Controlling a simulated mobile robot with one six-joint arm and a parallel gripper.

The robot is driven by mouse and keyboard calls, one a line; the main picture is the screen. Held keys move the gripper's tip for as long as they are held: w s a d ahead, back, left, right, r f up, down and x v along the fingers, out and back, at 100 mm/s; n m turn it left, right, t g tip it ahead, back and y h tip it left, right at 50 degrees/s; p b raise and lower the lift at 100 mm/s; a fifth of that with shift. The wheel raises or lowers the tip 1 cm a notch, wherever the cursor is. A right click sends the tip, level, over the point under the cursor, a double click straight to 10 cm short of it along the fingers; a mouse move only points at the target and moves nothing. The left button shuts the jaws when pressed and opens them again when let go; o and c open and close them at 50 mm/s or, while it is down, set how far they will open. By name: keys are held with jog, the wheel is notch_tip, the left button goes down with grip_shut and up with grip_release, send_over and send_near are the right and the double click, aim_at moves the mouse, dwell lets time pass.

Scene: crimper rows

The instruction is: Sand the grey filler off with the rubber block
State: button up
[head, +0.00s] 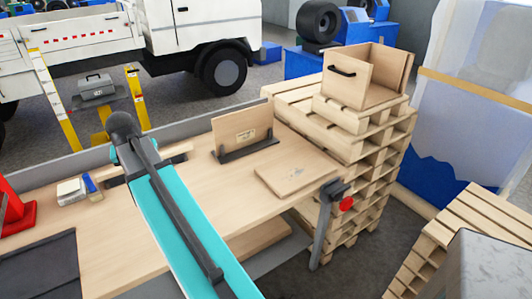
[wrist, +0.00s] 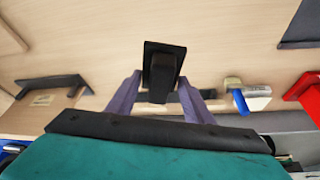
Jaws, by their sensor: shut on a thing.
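In the wrist view my gripper (wrist: 161,82) has its two purple fingers shut on a black block (wrist: 163,68), which I take for the rubber block. The bench top lies beyond it; I cannot tell whether the block touches it. In the head view my arm hides the gripper and block. A wooden panel (head: 240,124) stands upright in a dark holder (head: 247,149). Another board (head: 290,182) lies flat to its right. Both carry a small marked patch, but I cannot make out clearly grey filler on either.
On the bench (head: 120,250) are a dark mat (head: 40,262), a red object (head: 14,215), a pale block (head: 70,191) and a blue item (head: 90,183). A clamp with a red knob (head: 346,204) grips the front edge. Stacked pallets (head: 365,150) stand at the right end.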

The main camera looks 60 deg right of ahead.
jog(key=s+d+f+m+g+h+p, duration=0.1)
jog(key=s+d+m, duration=0.3)
jog(key=s+d, duration=0.5)
jog(key=s+d+f+m+g+h+p, duration=0.1)
jog(key=s+d+m, duration=0.3)
jog(key=d, duration=0.8)
jog(key=s+d+f+m+g, duration=0.1)
jog(key=s+d+m, duration=0.2)
jog(key=s+d, duration=0.4)
jog(key=s+d+f+m+g+y+p, duration=0.1)
jog(key=s+d+m, duration=0.3)
jog(key=s+d, duration=0.4)
jog(key=shift+s+d+g, duration=0.15)
jog(key=shift+s+g, duration=0.45)
jog(key=shift+s, duration=1.85)
